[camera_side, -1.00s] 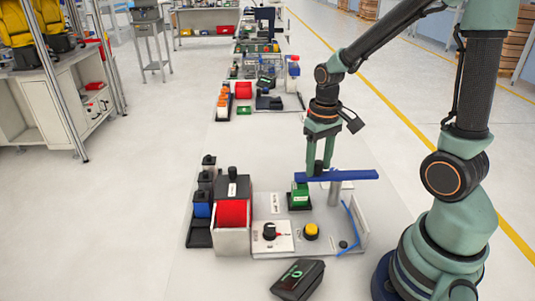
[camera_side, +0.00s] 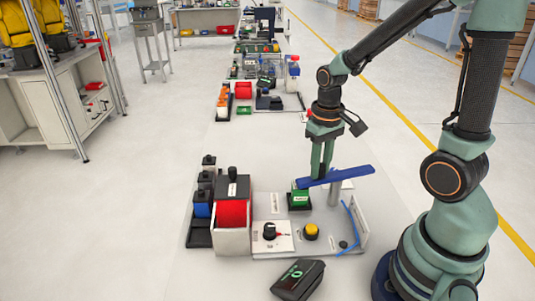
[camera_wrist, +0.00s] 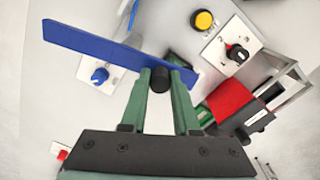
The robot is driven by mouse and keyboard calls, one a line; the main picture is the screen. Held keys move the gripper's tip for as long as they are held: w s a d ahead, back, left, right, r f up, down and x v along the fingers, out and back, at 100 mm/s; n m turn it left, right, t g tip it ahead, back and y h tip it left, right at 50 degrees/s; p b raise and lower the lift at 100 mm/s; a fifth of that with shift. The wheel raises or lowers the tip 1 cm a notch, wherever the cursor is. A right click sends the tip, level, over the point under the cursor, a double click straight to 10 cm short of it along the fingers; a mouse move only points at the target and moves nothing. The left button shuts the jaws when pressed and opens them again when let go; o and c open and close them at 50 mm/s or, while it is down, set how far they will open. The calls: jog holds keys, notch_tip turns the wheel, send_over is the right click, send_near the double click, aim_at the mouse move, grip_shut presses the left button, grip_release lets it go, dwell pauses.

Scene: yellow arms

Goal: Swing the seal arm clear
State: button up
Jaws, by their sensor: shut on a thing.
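The seal arm is a flat blue bar (camera_side: 338,176) on a grey post (camera_side: 335,195) at the back of the station. In the side view it lies slanted, left end lower, with that end over a green block (camera_side: 300,197) on a black base. In the wrist view the bar (camera_wrist: 105,52) runs from upper left to behind my fingers. My gripper (camera_side: 321,172) points down at the left part of the bar. In the wrist view my gripper (camera_wrist: 160,82) has its fingers closed on a black knob (camera_wrist: 160,79) at the bar.
A yellow button (camera_side: 311,231) and a black dial (camera_side: 269,232) sit in front. A thin blue strip (camera_side: 350,228) is at right. A black handheld device (camera_side: 298,279) lies nearest.

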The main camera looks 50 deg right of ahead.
jog(key=shift+s+a, duration=0.1)
jog(key=shift+s, duration=0.05)
jog(key=shift+s+a, duration=0.2)
jog(key=shift+s, duration=0.35)
dwell(0.3)
